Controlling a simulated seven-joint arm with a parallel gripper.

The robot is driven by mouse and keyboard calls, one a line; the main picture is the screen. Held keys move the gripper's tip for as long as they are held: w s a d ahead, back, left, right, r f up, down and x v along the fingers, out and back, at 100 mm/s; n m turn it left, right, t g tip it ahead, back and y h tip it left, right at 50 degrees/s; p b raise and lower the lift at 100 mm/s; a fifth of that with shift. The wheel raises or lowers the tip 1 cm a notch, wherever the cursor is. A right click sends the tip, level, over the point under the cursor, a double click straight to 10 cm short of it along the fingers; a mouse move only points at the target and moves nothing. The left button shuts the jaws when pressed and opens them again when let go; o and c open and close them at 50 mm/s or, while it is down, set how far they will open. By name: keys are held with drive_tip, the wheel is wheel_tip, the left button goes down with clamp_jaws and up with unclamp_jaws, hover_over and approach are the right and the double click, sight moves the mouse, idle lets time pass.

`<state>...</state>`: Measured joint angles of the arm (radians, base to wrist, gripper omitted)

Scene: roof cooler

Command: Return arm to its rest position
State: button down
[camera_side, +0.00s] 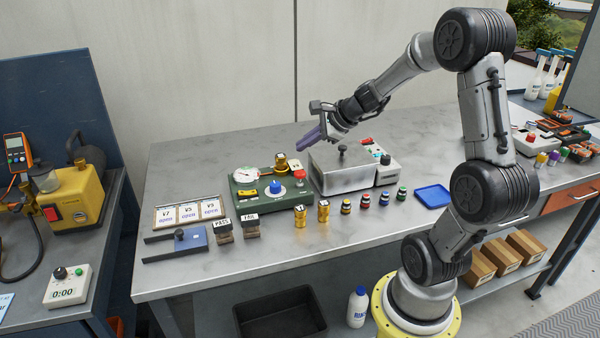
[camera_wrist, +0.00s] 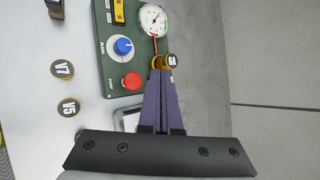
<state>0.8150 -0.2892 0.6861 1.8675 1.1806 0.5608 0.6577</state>
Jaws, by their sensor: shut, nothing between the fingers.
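My arm reaches from its base in front of the bench up and over to the left. My gripper (camera_side: 300,142) hangs in the air above the back of the bench, over the area between the green gauge panel (camera_side: 270,194) and the metal box (camera_side: 343,170). Its purple fingers are shut with nothing between them. In the wrist view the shut fingers (camera_wrist: 161,75) point toward a brass part labelled V3 (camera_wrist: 169,61) beside the gauge panel (camera_wrist: 118,50). The gap between fingertips and brass part cannot be judged there.
Brass cylinders (camera_side: 300,215) and several small coloured-band pieces stand in a row at the front. A label board (camera_side: 190,212), blue plate (camera_side: 188,242) and blue tray (camera_side: 432,196) lie on the bench. A wall stands behind. The bench's front strip is clear.

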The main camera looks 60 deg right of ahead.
idle(0.3)
drive_tip(key=shift+w+a, duration=0.1)
drive_tip(key=shift+a, duration=0.05)
drive_tip(key=a+r+n+y, duration=0.1)
drive_tip(key=a+r+n, duration=0.2)
drive_tip(key=a, duration=0.3)
drive_tip(key=s+a+r+n+y, duration=0.1)
drive_tip(key=a+r+n, duration=0.25)
drive_tip(key=a, duration=0.35)
drive_tip(key=a+r+n+y, duration=0.1)
drive_tip(key=a+r+n, duration=0.25)
drive_tip(key=a, duration=0.25)
drive_tip(key=s+a+n+g, duration=0.1)
drive_tip(key=s+a+n, duration=0.6)
drive_tip(key=s+n, duration=0.15)
drive_tip(key=s+d+f+n+g+h, duration=0.1)
drive_tip(key=s+d+f+n, duration=0.1)
drive_tip(key=s+n, duration=0.2)
drive_tip(key=s+d+f+n+g+h, duration=0.1)
drive_tip(key=s+d+f+n, duration=0.1)
drive_tip(key=s+n, duration=0.3)
drive_tip(key=shift+s+d+f+g+h, duration=0.25)
drive_tip(key=shift+s+f+g+h, duration=0.05)
drive_tip(key=shift+s+f, duration=0.1)
